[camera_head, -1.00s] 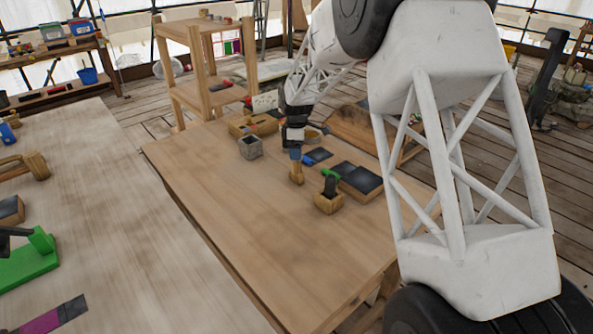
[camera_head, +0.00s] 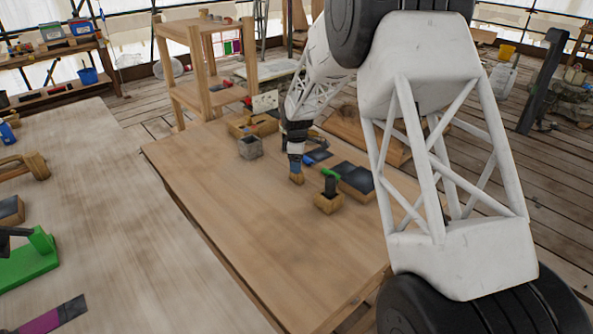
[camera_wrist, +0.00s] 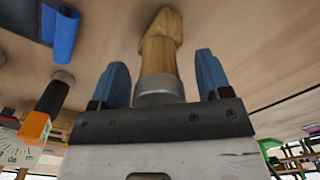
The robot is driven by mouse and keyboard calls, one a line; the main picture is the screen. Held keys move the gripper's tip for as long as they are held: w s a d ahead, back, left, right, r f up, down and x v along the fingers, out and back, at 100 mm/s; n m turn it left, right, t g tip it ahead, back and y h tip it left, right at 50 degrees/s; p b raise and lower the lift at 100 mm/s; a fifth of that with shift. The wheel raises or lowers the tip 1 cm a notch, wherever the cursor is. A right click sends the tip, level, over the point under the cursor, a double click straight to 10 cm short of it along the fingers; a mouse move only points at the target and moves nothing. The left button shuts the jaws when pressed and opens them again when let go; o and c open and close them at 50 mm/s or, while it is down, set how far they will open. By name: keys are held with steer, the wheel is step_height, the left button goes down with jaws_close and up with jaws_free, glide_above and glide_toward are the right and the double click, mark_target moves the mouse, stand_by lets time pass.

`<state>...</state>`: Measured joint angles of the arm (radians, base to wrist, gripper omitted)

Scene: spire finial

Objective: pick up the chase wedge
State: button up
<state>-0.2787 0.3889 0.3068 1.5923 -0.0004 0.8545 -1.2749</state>
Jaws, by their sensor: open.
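The chase wedge appears to be the pale wooden piece (camera_head: 297,179) standing on the wooden table, directly below my gripper (camera_head: 295,167). In the wrist view the wooden piece (camera_wrist: 160,52) has a tapered wooden body and a grey collar near my palm. My gripper (camera_wrist: 161,82) is open, with one blue finger on each side of the piece. A gap shows between each finger and the wood, so it is not gripped. In the head view my fingers hide the upper part of the piece.
A wooden block with a green-topped dark tool (camera_head: 329,194) stands just right of the gripper, beside a dark tray (camera_head: 356,180). The table's front left is clear.

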steer(key=shift+f, duration=0.45)
steer(key=c, duration=1.1)
